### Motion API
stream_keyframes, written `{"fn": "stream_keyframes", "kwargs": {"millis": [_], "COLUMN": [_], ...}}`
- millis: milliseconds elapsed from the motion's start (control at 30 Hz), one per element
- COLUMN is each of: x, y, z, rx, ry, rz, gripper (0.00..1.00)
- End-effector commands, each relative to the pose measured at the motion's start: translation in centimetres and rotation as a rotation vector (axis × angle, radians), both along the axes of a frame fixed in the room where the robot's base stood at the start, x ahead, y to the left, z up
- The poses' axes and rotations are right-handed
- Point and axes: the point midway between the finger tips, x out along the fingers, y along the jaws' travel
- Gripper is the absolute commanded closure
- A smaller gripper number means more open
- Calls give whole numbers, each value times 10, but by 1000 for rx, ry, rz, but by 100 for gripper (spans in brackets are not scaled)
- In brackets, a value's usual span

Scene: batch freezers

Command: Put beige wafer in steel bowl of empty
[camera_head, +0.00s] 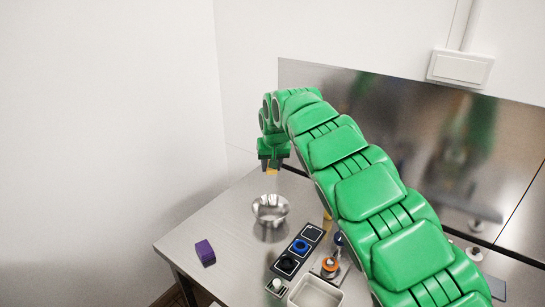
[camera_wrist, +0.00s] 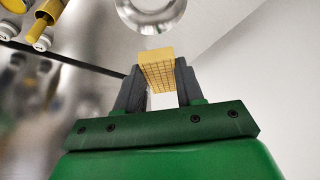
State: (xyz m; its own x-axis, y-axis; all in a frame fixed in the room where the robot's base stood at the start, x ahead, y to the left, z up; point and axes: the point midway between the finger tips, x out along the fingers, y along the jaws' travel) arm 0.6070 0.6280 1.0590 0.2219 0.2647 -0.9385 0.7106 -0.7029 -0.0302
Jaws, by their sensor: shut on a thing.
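The beige wafer (camera_wrist: 158,70), a small block with a grid pattern, is held between the two fingers of my gripper (camera_wrist: 160,88) in the wrist view. In the head view my gripper (camera_head: 272,167) hangs above the table with the wafer (camera_head: 271,171) just showing below it. The steel bowl (camera_head: 270,211) stands on the table below my gripper, apart from the wafer. It looks empty. Its rim also shows at the top of the wrist view (camera_wrist: 150,22), partly cut off.
A purple block (camera_head: 205,253) lies at the table's left. A dark panel (camera_head: 289,262) with blue and black round parts, an orange-topped item (camera_head: 330,266) and a pale tray (camera_head: 316,294) are at the front. A steel back panel (camera_head: 420,140) stands behind. The table (camera_head: 222,225) left of the bowl is clear.

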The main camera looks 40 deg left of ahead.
Motion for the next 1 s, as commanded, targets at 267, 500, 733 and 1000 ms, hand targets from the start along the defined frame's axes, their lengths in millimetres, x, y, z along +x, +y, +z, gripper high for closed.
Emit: {"fn": "stream_keyframes", "kwargs": {"millis": [267,500,733,1000], "x": [0,0,0,1], "y": [-2,-1,-1,-1], "z": [-50,-76,-83,-102], "rx": [23,35,37,39], "ry": [-27,-38,-39,-39], "rz": [-2,-1,-1,-2], "gripper": [92,92,92,92]}}
